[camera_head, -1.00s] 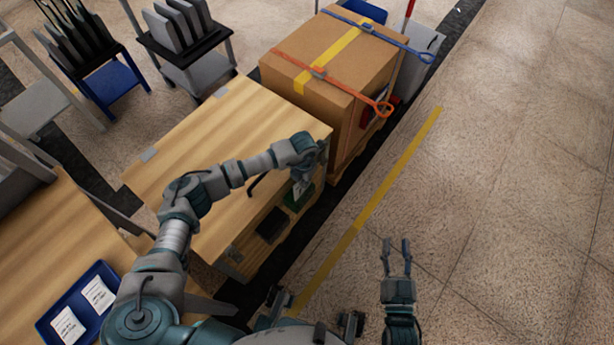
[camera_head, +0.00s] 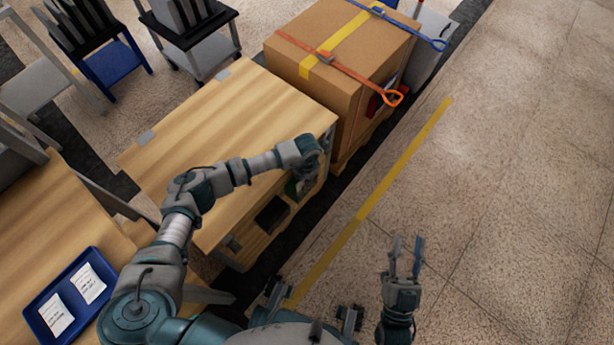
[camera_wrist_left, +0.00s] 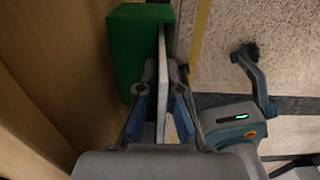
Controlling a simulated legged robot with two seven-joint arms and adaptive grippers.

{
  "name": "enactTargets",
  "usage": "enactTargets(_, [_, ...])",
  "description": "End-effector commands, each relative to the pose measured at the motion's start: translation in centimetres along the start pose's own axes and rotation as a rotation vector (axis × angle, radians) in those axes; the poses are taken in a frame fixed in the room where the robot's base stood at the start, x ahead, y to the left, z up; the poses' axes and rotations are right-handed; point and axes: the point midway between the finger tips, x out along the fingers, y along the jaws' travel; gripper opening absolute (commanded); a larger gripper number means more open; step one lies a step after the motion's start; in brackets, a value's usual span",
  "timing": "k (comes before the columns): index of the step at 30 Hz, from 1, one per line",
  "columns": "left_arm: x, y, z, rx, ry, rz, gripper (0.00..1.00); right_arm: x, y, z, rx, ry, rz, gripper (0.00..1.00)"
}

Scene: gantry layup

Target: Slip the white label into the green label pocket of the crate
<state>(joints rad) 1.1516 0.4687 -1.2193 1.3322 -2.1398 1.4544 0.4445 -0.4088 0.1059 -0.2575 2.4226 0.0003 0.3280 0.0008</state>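The white label (camera_wrist_left: 175,85) shows nearly edge-on in the left wrist view, between the two fingers of my left gripper (camera_wrist_left: 163,90). The gripper is shut on it. The green label pocket (camera_wrist_left: 135,50) is just ahead, at the top of that view. The label's far end is close beside the pocket's dark right-hand edge; I cannot tell whether any of it is inside. In the head view my left gripper (camera_head: 305,180) is at the side of the wooden crate (camera_head: 240,125), mostly covering the pocket. My right gripper (camera_head: 406,256) is open and empty above the floor.
A black pocket (camera_head: 271,214) is on the same crate side. A blue tray (camera_head: 72,308) with two white labels lies on the left table (camera_head: 30,240). A strapped cardboard box (camera_head: 345,60) stands behind the crate. The floor at right is clear.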

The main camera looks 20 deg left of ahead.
Motion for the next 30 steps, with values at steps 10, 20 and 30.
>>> enactTargets(10, [1.04,-0.31,-0.16,0.004,0.006,-0.007,0.09,0.01,0.01,0.28,-0.001,0.004,0.000,0.37])
enactTargets(20, [1.11,-0.26,-0.26,0.003,0.009,-0.006,0.35,0.00,0.02,0.32,-0.001,0.003,0.000,0.37])
enactTargets(30, [0.65,-0.13,-0.26,0.001,0.004,-0.003,0.35,0.06,0.02,0.23,-0.001,0.004,0.000,0.37])
